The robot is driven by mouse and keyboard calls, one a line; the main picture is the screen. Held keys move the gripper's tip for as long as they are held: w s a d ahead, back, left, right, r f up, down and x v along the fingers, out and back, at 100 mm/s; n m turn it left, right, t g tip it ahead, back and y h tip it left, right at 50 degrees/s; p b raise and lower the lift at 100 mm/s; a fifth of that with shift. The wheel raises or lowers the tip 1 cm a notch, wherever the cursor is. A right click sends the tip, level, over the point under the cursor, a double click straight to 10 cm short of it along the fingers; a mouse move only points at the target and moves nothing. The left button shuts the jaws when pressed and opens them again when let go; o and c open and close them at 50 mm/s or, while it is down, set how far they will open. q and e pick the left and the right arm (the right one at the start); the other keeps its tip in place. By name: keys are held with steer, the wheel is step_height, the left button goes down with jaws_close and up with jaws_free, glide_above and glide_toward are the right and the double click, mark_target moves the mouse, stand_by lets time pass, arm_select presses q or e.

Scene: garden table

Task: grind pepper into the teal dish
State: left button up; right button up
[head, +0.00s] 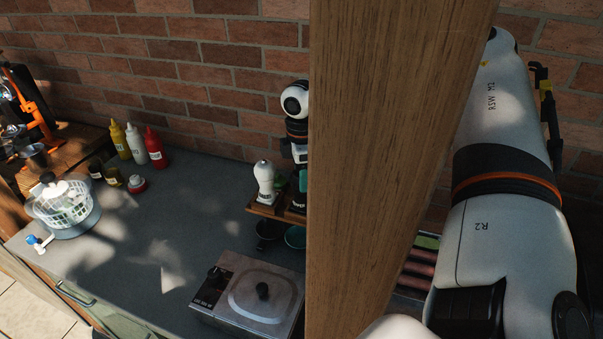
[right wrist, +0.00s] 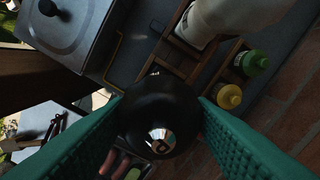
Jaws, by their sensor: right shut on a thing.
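My right gripper (head: 301,181) is partly hidden behind the wooden post in the head view. In the right wrist view its green ridged fingers (right wrist: 161,108) are shut on a black mill (right wrist: 158,122) with a shiny top. In the head view the mill's dark lower part (head: 298,201) shows at the wooden rack (head: 262,209); I cannot tell whether it is lifted clear. A white mill (head: 265,181) stands upright beside it and also shows in the right wrist view (right wrist: 228,14). The teal dish (head: 295,238) is in front of the rack, partly cut off by the post. My left gripper is not in view.
The wooden post (head: 385,150) blocks the middle of the head view. A dark dish (head: 268,231) is left of the teal one. A lidded steel cooker (head: 248,295) stands in front.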

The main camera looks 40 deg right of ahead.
stand_by(0.4)
steer(key=o, duration=1)
steer(key=shift+c, duration=0.2)
steer(key=shift+r, duration=0.1)
steer(key=shift+w+r, duration=0.1)
steer(key=shift+r, duration=0.2)
step_height(320, 180, up, 11)
steer(key=b, duration=0.3)
steer(key=shift+r+b, duration=0.15)
steer(key=shift+b, duration=0.2)
